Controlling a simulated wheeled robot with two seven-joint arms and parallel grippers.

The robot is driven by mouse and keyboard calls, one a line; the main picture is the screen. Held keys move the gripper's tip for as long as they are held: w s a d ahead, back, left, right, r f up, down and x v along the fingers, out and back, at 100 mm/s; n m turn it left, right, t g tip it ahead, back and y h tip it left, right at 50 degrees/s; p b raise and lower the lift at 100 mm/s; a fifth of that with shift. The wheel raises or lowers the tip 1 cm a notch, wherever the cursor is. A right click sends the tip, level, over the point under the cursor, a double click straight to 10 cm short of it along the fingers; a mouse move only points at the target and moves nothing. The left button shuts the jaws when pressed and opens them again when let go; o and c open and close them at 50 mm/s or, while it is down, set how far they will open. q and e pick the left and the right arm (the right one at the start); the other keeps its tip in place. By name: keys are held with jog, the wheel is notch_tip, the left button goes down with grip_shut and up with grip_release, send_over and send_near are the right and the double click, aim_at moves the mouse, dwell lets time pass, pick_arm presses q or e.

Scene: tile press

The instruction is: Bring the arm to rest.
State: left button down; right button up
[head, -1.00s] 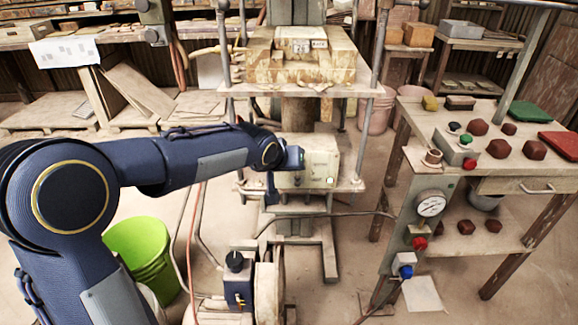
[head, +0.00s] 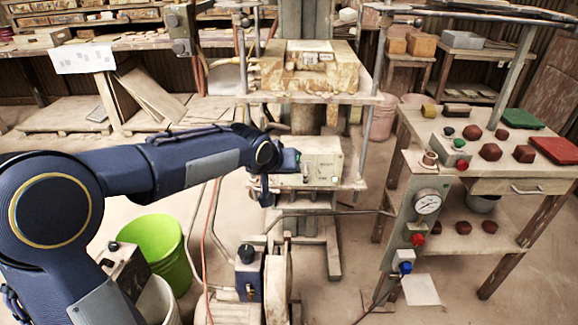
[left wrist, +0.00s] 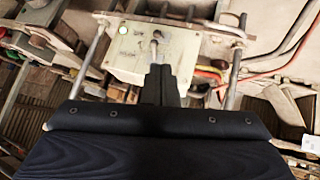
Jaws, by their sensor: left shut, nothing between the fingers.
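My left arm reaches in from the left in the head view. Its gripper (head: 272,190) is at the front of the cream control box (head: 322,163) on the press, near the box's left side. In the left wrist view my left gripper (left wrist: 158,68) is shut, its fingers together with nothing seen between them. The fingertips overlap a small metal lever (left wrist: 154,45) on the control box (left wrist: 125,50); I cannot tell whether they touch it. My right gripper is in neither view.
The press table (head: 350,98) stands above the box. A work table (head: 410,158) with reddish lumps, buttons and a gauge (head: 427,202) is at right. A green bucket (head: 155,240) and a blue-topped device (head: 248,272) stand on the floor below the arm. Hoses hang nearby.

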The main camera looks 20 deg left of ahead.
pick_arm(q)
jog(key=s+a+r+g+h+p, duration=0.1)
jog(key=s+a+r+p, duration=0.15)
jog(key=s, duration=0.55)
jog(key=s+a+r+p, duration=0.2)
jog(key=s+r+p, duration=0.1)
jog(key=s, duration=0.5)
jog(key=s+d+g+p, duration=0.1)
jog(key=s+p, duration=0.1)
jog(key=s, duration=0.6)
jog(key=s+d+f+g+h+p, duration=0.1)
jog(key=s+d+p, duration=0.1)
jog(key=s, duration=0.7)
jog(key=shift+s+f, duration=0.15)
jog(key=shift+s, duration=0.15)
